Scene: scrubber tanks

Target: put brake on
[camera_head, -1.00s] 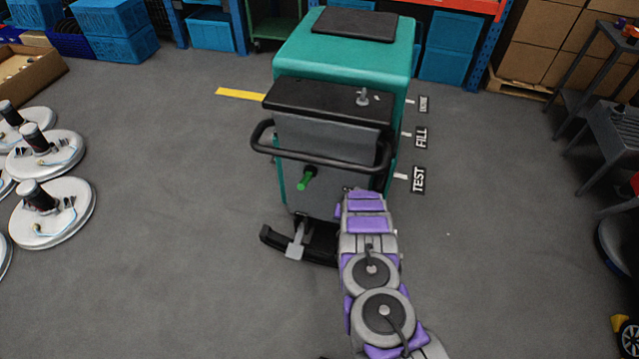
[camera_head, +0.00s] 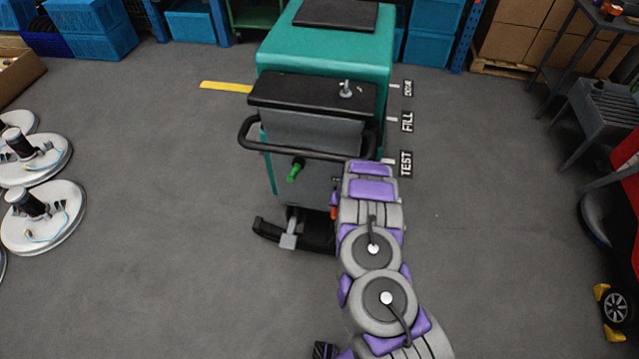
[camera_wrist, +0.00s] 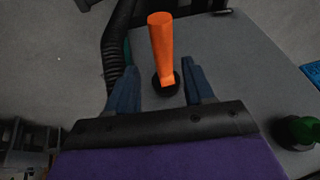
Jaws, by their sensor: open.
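The teal scrubber machine (camera_head: 330,52) stands ahead with its grey rear panel (camera_head: 311,180) facing me. An orange lever (camera_wrist: 161,42) with a dark round base rises from this panel in the wrist view. A small orange part (camera_head: 333,213) shows beside my arm in the head view. My gripper (camera_wrist: 160,66) is open, with one finger on each side of the lever's lower part. I cannot tell whether either finger touches it. In the head view my arm hides the gripper. No brake label is visible.
A green-handled valve (camera_head: 295,170) sticks out of the panel; its green end (camera_wrist: 300,132) is right of my gripper. A black push bar (camera_head: 300,152) spans above. A grey pedal (camera_head: 290,241) is low down. White floor discs (camera_head: 42,215) lie left.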

